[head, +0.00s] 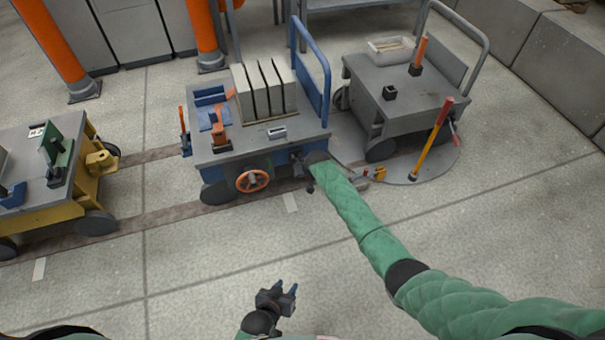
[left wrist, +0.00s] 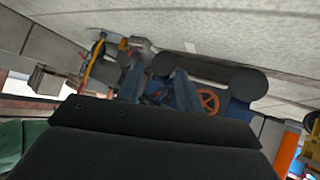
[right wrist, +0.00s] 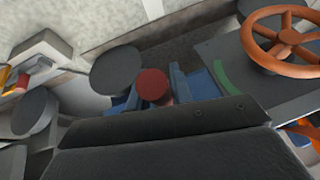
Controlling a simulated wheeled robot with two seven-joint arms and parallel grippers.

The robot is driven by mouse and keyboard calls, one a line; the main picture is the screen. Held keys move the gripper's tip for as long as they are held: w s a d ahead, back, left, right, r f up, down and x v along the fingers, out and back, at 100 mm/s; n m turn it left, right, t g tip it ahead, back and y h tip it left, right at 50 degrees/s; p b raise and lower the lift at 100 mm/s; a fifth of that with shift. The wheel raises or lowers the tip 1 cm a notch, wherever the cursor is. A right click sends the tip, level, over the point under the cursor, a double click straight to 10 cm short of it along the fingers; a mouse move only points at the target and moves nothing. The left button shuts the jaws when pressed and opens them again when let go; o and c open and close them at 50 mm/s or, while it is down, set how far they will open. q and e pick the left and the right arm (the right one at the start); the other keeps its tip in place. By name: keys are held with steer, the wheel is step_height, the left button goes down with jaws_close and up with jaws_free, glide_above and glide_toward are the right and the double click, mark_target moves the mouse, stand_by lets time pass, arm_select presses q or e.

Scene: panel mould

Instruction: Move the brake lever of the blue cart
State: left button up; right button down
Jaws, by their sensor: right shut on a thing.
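The blue cart (head: 262,148) stands on the rail track in the middle of the head view, with an orange handwheel (head: 252,180) on its near side. My right arm reaches to the right end of that side, and my right gripper (head: 303,168) is partly hidden by the arm. In the right wrist view the brake lever's red round knob (right wrist: 152,85) sits between the blue fingers, which are shut on it. The lever's shaft is hidden. A green arc mark (right wrist: 221,77) lies beside it. My left gripper (head: 284,289) is open and empty above the floor, well short of the cart.
A yellow cart (head: 88,192) stands at left on the track. A grey cart (head: 405,105) stands at right on a round plate, by a red-and-yellow lever (head: 433,138). Orange posts (head: 205,35) rise behind. The near floor is clear.

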arm_select(q)
steer(key=s+f+g, duration=0.2)
steer(key=s+f, duration=0.3)
arm_select(e)
steer(key=shift+r+p, duration=0.35)
steer(key=shift+p, duration=0.05)
steer(key=shift+w+r+g, duration=0.1)
steer(key=shift+g, duration=0.2)
steer(key=shift+w+a+r+g+h+p, duration=0.15)
steer(key=shift+r+g+h+p, duration=0.25)
steer(key=shift+r+g+p, duration=0.7)
arm_select(q)
steer(key=shift+w+a+r+p, duration=0.15)
steer(key=shift+r+p, duration=0.3)
steer(key=shift+r, duration=0.85)
steer(key=shift+w+a+r+p, duration=0.1)
steer(key=shift+r+p, duration=0.35)
steer(key=shift+r, duration=0.85)
arm_select(e)
steer(key=shift+w+g, duration=0.1)
steer(key=shift+g, duration=0.3)
steer(key=shift+h, duration=0.3)
steer(key=c, duration=1.3)
jaws_free()
steer(key=shift+o, duration=0.2)
